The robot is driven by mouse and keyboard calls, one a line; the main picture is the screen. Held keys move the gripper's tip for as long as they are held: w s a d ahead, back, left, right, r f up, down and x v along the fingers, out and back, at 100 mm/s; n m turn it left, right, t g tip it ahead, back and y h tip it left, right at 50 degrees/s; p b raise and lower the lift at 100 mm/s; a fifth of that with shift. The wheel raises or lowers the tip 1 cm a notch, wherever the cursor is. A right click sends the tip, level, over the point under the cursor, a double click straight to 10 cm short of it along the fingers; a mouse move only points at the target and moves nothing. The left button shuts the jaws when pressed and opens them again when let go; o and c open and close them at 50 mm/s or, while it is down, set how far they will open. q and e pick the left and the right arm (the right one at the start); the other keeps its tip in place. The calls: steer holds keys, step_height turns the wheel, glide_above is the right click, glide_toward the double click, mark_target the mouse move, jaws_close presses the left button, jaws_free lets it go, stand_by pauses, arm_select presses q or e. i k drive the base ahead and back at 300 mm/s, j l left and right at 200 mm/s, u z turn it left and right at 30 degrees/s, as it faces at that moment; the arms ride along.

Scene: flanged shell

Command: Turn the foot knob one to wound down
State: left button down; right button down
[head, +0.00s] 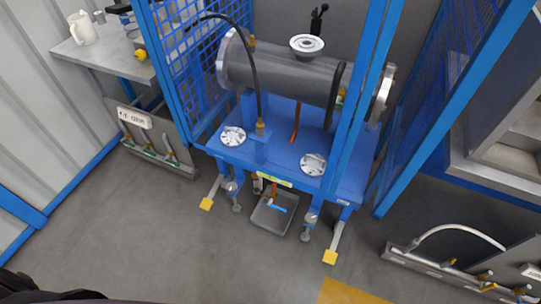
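A blue stand (280,165) carries the grey flanged shell (285,80). Two round silver knob-like discs lie on its front deck, a left one (233,136) and a right one (313,164). Lower down, small grey round knobs sit at the front legs, a left one (231,187) and a right one (311,218). Grey foot pads stand on the floor below them. I see no label that tells which is foot knob one, and how far any is wound cannot be told. Neither of my grippers is in view.
A grey tray (260,222) with a blue-handled item sits under the stand. Yellow-ended legs (330,257) reach forward on the floor. Blue mesh panels (185,60) flank the stand. Low fitting racks stand left (150,150) and right (440,268). The front floor is mostly clear.

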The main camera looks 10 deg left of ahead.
mark_target(232, 187)
steer(key=i+j, duration=0.1)
steer(key=j, duration=0.9)
steer(key=i+j, duration=0.1)
steer(key=j, duration=0.85)
